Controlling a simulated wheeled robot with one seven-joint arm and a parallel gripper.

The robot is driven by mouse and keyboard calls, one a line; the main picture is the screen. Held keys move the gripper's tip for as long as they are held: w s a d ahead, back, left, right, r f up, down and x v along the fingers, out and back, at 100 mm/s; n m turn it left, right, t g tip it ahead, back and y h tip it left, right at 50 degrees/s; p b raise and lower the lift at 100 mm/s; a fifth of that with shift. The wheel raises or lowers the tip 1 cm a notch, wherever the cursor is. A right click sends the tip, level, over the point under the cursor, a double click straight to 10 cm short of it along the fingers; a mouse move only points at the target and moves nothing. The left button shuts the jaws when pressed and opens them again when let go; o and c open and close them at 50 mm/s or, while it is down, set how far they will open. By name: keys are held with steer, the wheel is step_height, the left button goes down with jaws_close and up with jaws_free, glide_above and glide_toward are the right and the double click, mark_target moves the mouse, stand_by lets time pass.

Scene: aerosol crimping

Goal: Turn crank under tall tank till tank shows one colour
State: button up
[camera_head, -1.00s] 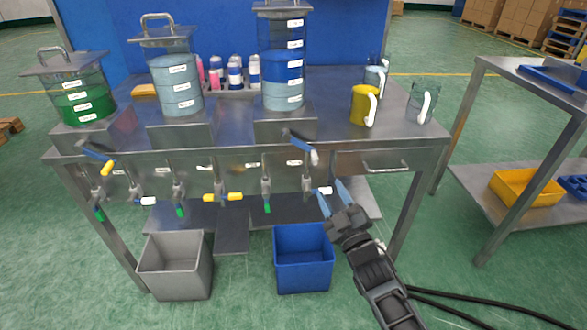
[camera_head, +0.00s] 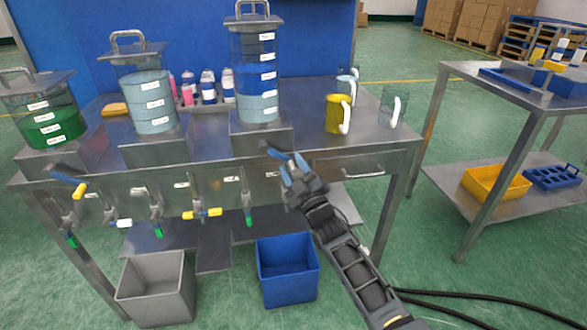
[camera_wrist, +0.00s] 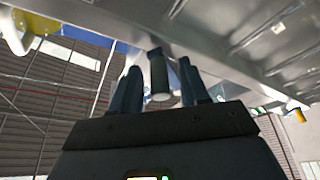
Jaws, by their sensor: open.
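My gripper (camera_head: 291,168) is open at this crank. In the wrist view the grey handle (camera_wrist: 159,78) stands between the spread fingers, with a gap visible on the left; contact on the right cannot be told.
A green tank (camera_head: 45,115) and a pale tank (camera_head: 150,103) stand to the left. Several taps, one with a yellow lever (camera_head: 203,213), line the bench front. A grey bin (camera_head: 155,290) and a blue bin (camera_head: 287,268) sit below. A yellow mug (camera_head: 339,113) stands on the right.

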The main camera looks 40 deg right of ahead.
jaws_close()
stand_by(0.4)
